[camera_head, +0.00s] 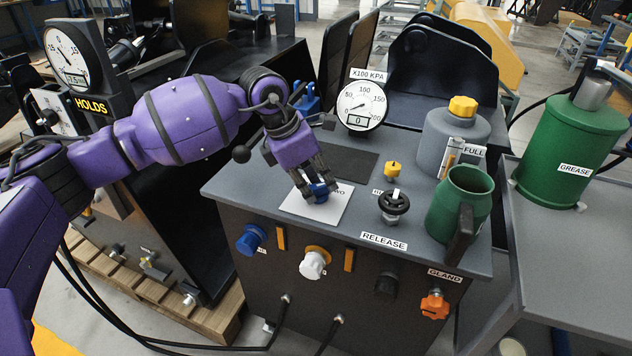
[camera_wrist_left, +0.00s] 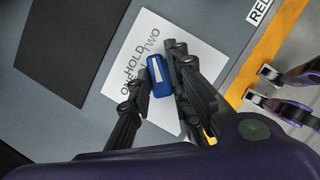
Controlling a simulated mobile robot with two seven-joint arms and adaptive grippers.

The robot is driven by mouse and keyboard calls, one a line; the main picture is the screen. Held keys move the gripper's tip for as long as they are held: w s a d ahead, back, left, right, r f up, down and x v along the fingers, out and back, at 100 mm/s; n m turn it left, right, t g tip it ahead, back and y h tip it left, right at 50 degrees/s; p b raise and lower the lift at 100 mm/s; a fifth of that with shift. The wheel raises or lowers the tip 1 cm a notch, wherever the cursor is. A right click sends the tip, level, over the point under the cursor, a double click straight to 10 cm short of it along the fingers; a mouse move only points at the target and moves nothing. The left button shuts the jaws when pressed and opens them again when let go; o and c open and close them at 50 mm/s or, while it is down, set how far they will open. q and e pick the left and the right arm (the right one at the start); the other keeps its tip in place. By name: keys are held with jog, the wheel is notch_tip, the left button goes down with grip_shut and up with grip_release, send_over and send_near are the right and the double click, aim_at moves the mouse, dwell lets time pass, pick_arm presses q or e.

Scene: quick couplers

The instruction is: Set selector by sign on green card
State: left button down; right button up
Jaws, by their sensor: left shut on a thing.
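The selector is a small blue knob with a white mark (camera_head: 320,188) on a white plate (camera_head: 297,204) on the grey bench top. In the left wrist view the selector (camera_wrist_left: 159,78) sits amid the words ONE, HOLD and TWO on the plate (camera_wrist_left: 150,30). The white mark runs roughly up the picture, near HOLD; its exact setting is unclear. My left gripper (camera_head: 315,190) reaches down onto the plate, its dark fingers shut on the knob from both sides. No green card shows in either view.
A gauge (camera_head: 361,105) stands behind the plate. To its right are a black handwheel (camera_head: 394,203), a green jug (camera_head: 460,204) and a grey bottle (camera_head: 452,135). Blue (camera_head: 251,239), white (camera_head: 314,262) and orange (camera_head: 434,305) fittings line the bench front. A HOLDS sign (camera_head: 91,105) stands left.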

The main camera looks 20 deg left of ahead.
dwell(0.4)
pick_arm(q)
jog(key=c, duration=1.6)
grip_release()
jog(key=shift+r, duration=0.1)
jog(key=v, duration=1.1)
jog(key=shift+s+a+r, duration=0.15)
jog(key=shift+r, duration=0.2)
